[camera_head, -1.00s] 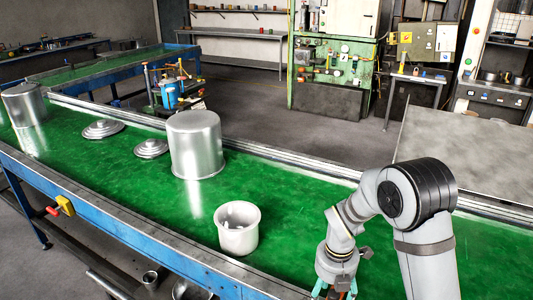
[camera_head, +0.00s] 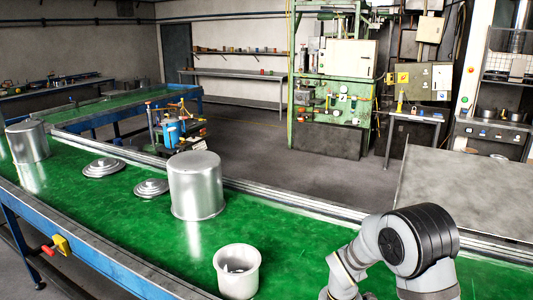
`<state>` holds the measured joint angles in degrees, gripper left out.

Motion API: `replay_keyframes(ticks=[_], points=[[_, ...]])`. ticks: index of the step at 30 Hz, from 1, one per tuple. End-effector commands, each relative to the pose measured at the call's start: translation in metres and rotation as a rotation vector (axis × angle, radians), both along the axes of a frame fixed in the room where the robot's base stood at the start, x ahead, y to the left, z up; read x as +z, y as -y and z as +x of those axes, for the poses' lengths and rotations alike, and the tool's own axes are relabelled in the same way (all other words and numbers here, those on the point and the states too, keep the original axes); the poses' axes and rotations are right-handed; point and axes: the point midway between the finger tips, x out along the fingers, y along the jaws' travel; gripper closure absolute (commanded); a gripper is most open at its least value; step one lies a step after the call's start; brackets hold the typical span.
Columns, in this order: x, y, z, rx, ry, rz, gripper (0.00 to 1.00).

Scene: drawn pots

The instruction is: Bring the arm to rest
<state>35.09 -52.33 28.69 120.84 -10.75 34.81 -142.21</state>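My arm (camera_head: 400,240) is at the lower right, bent over the green conveyor belt. My gripper is below the bottom edge of the picture, so its fingers do not show. A white pot (camera_head: 237,271) stands upright on the belt to the left of my arm, apart from it. Some small light-coloured things lie inside the pot; I cannot tell what they are.
The green belt (camera_head: 120,215) bears a large metal pot (camera_head: 196,187), two lids (camera_head: 151,188) (camera_head: 103,168) and another metal pot (camera_head: 27,143) at the far left. A grey table (camera_head: 465,190) stands behind my arm. A green machine (camera_head: 330,100) stands farther back.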

Motion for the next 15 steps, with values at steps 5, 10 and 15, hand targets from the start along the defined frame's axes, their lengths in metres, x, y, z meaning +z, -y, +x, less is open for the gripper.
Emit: replay_keyframes(ticks=[5, 10, 15], points=[[0.033, -0.001, 0.002, 0.001, 0.008, 0.002, 0.34], [0.069, -0.002, 0.001, 0.0, 0.009, 0.002, 0.34], [0.106, -0.002, 0.001, 0.0, 0.009, 0.003, 0.34]])
